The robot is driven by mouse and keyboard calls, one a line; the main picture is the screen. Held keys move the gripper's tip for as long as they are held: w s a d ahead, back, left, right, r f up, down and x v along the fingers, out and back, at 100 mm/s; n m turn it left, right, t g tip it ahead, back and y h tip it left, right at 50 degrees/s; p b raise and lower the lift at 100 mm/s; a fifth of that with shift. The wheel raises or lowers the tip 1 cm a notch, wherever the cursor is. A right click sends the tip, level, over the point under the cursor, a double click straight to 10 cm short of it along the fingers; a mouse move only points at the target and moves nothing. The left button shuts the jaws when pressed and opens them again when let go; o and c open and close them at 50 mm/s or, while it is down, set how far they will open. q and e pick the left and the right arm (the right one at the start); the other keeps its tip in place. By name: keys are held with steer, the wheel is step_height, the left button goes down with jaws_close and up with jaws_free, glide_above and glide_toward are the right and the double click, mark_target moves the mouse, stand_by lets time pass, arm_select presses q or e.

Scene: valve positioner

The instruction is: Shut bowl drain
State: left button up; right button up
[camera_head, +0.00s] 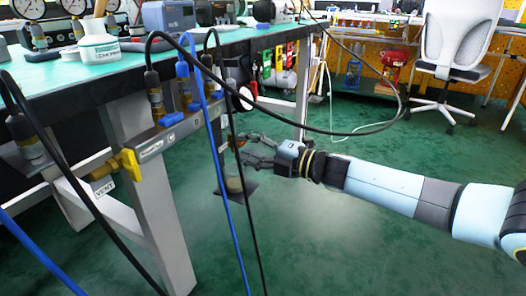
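My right arm comes in from the right, and my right gripper (248,149) is beside the bench's front rail. Its fingers look spread apart, with nothing clearly between them. Just below the fingertips a small yellowish bowl-like part (234,184) hangs near a dark flat plate (246,192); blue and black hoses pass in front of it. Whether the gripper touches this part I cannot tell. The drain itself is too small and covered to make out. My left gripper is not in view.
A yellow valve (127,165) with a VENT tag (104,188) sits on the rail (162,142). Black and blue hoses (213,140) hang before the bench leg (165,215). A white bottle (98,47) stands on the bench top. Green floor (340,235) is clear below my arm.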

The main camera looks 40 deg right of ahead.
steer(key=v, duration=1.1)
steer(key=shift+s, duration=0.25)
